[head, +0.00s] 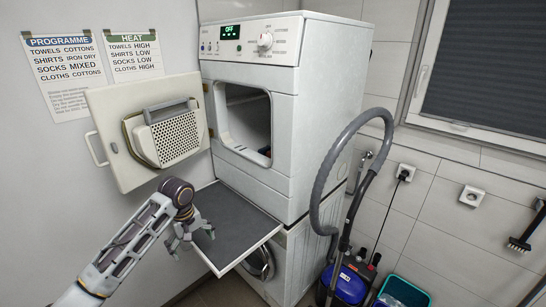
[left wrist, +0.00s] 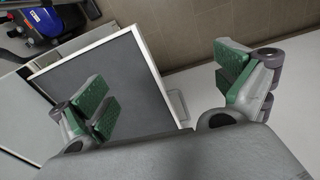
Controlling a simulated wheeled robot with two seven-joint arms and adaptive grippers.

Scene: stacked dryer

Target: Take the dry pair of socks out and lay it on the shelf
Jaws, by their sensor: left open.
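The white dryer (head: 255,181) stands on top of a washer, its display (head: 230,32) reading OFF. Its door (head: 150,130) is swung open to the left. Inside the dark drum opening (head: 246,120), a small dark item with a bit of red (head: 265,152) shows at the lower right; I cannot tell whether it is socks. The pull-out shelf (head: 232,225) between the machines is out and looks bare; it also shows in the left wrist view (left wrist: 105,80). My left gripper (head: 192,238) is open and empty at the shelf's left edge. My right gripper is not in view.
A grey hose (head: 328,165) loops at the right, above a blue vacuum cleaner (head: 350,283) and a teal bin (head: 402,293). The open door hangs above and behind my left gripper. Two label sheets (head: 65,57) hang on the left wall.

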